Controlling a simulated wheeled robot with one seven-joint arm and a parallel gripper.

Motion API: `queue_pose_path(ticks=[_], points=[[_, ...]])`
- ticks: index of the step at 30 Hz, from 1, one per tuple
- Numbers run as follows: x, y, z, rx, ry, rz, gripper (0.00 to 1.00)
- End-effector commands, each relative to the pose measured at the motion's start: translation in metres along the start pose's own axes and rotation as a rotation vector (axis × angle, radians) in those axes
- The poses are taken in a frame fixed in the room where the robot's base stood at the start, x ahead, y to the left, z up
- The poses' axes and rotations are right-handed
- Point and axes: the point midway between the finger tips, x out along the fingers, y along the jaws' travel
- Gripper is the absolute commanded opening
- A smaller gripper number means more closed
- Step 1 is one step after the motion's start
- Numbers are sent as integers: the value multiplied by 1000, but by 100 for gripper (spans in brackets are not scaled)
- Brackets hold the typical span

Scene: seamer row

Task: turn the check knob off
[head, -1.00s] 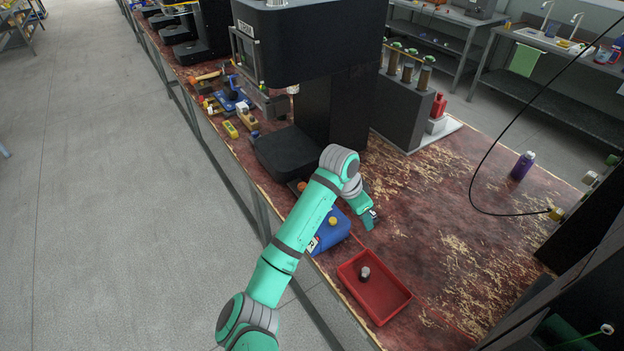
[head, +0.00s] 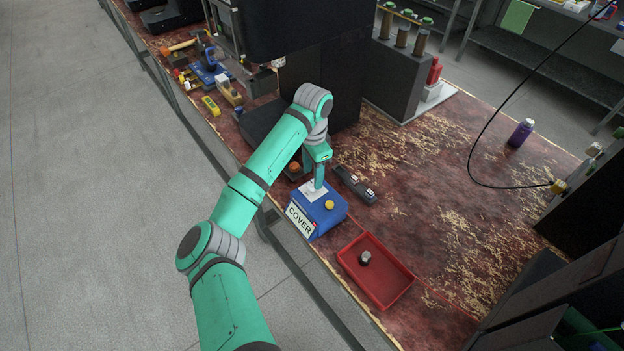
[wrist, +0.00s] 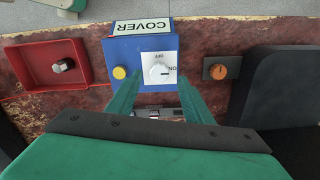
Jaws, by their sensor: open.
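A blue box (head: 325,212) labelled COVER stands near the front edge of the bench. In the wrist view, the box (wrist: 115,50) has a white plate marked OFF and ON. A white knob (wrist: 159,73) sits on the plate, its dark mark seeming to point toward ON. A yellow button (wrist: 119,72) is beside the plate. No label reading "check" is legible. My gripper (wrist: 161,80) is open, pointing down, with its fingers spread on either side of the knob and plate. In the head view, my gripper (head: 318,184) hides the knob; contact cannot be told.
A red tray (head: 407,290) with a dark, silver-topped piece (head: 365,258) lies to one side of the box. An orange knob on a small dark box (wrist: 219,71) is on the other side. A black bar with switches (head: 355,185) lies behind.

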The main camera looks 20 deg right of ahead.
Motion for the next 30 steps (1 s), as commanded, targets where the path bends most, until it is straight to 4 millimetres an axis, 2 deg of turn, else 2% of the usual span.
queue_pose_path(ticks=[3,7,19,20,24,25,30], points=[[18,0,1,-1,-1,1,46],[30,-1,2,-3,-1,0,46],[37,-1,2,-3,0,0,46],[37,-1,2,-3,0,0,42],[37,-1,2,-3,0,0,8],[37,-1,2,-3,0,0,6],[37,-1,2,-7,1,0,6]])
